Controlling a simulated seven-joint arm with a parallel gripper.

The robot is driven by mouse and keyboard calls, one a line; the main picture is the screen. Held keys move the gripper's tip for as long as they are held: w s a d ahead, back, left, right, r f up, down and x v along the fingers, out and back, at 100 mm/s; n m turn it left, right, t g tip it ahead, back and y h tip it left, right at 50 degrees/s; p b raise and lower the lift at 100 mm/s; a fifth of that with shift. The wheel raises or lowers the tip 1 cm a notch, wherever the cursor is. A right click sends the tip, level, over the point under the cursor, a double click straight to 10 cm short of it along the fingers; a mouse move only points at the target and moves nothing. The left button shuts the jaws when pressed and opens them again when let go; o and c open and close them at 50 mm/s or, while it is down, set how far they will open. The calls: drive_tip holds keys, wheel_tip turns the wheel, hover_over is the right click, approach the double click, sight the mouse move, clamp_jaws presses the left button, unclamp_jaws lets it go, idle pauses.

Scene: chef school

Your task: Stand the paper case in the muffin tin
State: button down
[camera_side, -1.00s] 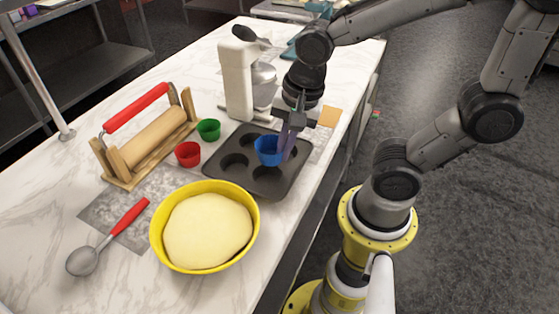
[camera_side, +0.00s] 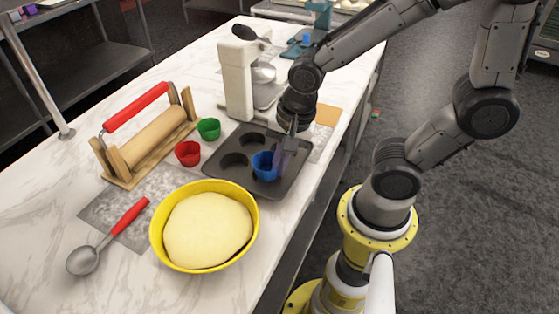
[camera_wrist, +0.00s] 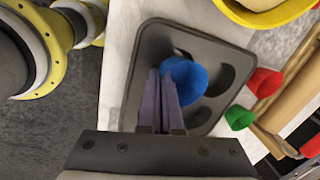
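A blue paper case (camera_side: 264,165) is upright at the muffin tin (camera_side: 280,189), over the cup nearest the yellow bowl on my arm's side. It also shows in the wrist view (camera_wrist: 186,80). My gripper (camera_side: 281,160) has its two fingers close together on the case's wall, with the rim at the fingertips in the wrist view (camera_wrist: 162,84). The case hides the cup below it, so I cannot tell whether its base touches the bottom. Other dark cups in the tin look empty.
A red case (camera_side: 187,153) and a green case (camera_side: 209,129) stand left of the tin. A yellow bowl of dough (camera_side: 160,235) is close in front. A white stand appliance (camera_side: 238,85) rises behind, and a rolling-pin rack (camera_side: 150,135) stands left.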

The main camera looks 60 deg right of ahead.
drive_tip(key=shift+f, duration=0.2)
drive_tip(key=c, duration=1.1)
unclamp_jaws()
drive_tip(key=a+v, duration=0.1)
drive_tip(key=v, duration=1.1)
drive_tip(key=s+d+n+t, duration=0.1)
drive_tip(key=n, duration=0.4)
drive_tip(key=s+d+n+t, duration=0.1)
drive_tip(key=n, duration=0.4)
drive_tip(key=s+d+n+t, duration=0.1)
drive_tip(key=d+n, duration=0.1)
drive_tip(key=n, duration=0.3)
drive_tip(key=shift+d+r+n+h, duration=0.1)
drive_tip(key=shift+r+n+h, duration=0.2)
drive_tip(key=shift+r, duration=0.1)
